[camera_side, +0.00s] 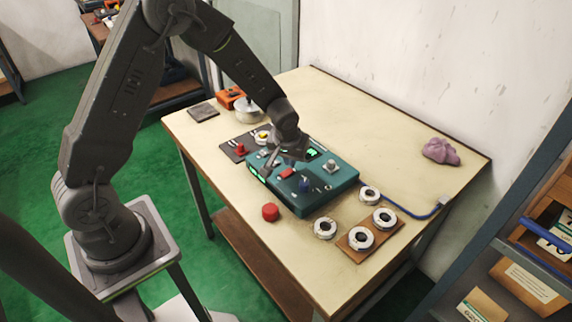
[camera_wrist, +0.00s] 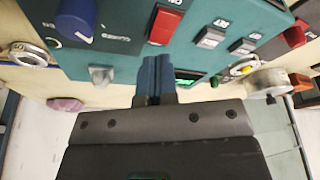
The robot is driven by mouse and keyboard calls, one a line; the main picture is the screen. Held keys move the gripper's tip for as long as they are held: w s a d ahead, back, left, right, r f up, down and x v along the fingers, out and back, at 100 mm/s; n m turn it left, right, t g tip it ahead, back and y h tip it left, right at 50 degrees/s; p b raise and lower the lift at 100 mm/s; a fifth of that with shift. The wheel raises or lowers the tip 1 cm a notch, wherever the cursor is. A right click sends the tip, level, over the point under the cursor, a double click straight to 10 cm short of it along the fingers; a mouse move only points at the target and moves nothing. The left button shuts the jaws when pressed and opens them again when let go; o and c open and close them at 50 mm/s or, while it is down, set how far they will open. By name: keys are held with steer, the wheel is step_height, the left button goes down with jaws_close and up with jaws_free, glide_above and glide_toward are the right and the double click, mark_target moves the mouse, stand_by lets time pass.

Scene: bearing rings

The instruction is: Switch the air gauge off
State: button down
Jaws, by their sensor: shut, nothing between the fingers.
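The air gauge is a teal box (camera_side: 343,172) on the table, with its teal panel also filling the top of the wrist view (camera_wrist: 125,58). Green lit areas show on it in the side view. Its panel carries a red rocker switch (camera_side: 286,173), also in the wrist view (camera_wrist: 165,25), a blue knob (camera_side: 305,185) and a small metal knob (camera_side: 330,166). Grey buttons (camera_wrist: 210,38) lie beside the red switch. My gripper (camera_side: 270,164) is shut and empty over the gauge. In the wrist view its fingertips (camera_wrist: 158,62) are just below the red switch; contact cannot be told.
Several bearing rings (camera_side: 325,228) lie near the gauge, some on a wooden board (camera_side: 375,244). A red cap (camera_side: 270,212) stands in front. A dark plate with small parts (camera_side: 233,151), a metal pot (camera_side: 248,112) and a purple cloth (camera_side: 441,151) lie farther off. A blue cable (camera_side: 405,210) runs right.

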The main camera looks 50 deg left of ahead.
steer(key=shift+f, duration=1.05)
stand_by(0.6)
steer(key=shift+r, duration=0.1)
steer(key=shift+r, duration=3.45)
steer(key=shift+r, duration=0.2)
step_height(320, 180, up, 7)
steer(key=m, duration=0.1)
glide_above(291, 170)
steer(key=s+d, duration=0.1)
steer(key=s, duration=0.2)
steer(key=s+d+r+m+t, duration=0.1)
steer(key=s+d+r+m, duration=0.1)
steer(key=s+r, duration=0.55)
steer(key=s+d+r+m, duration=0.1)
steer(key=s+r, duration=0.1)
steer(key=s, duration=0.5)
steer(key=s+d+r+m+t+h, duration=0.1)
steer(key=s+d+r+m, duration=0.1)
steer(key=s, duration=0.5)
steer(key=shift+r+t+h, duration=0.3)
steer(key=shift+r, duration=0.1)
